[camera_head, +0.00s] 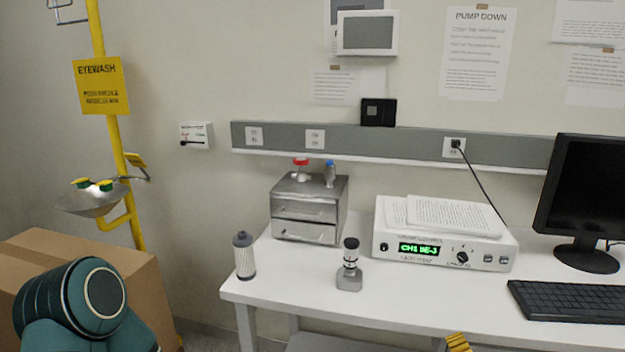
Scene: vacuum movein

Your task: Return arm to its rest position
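A dark teal rounded arm link of mine shows at the lower left of the head view, in front of a cardboard box. Its gripper is outside the picture. My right gripper cannot be made out in this view. A small yellow ribbed piece (458,342) shows at the bottom edge, right of centre; I cannot tell what it belongs to.
A white table (300,290) holds a grey filter cylinder (244,256), a small metal gauge fitting (349,266), a steel drawer unit (306,213), a white controller (435,247), a monitor (590,190) and a keyboard (570,302). A cardboard box (130,262) and eyewash station (95,198) stand left.

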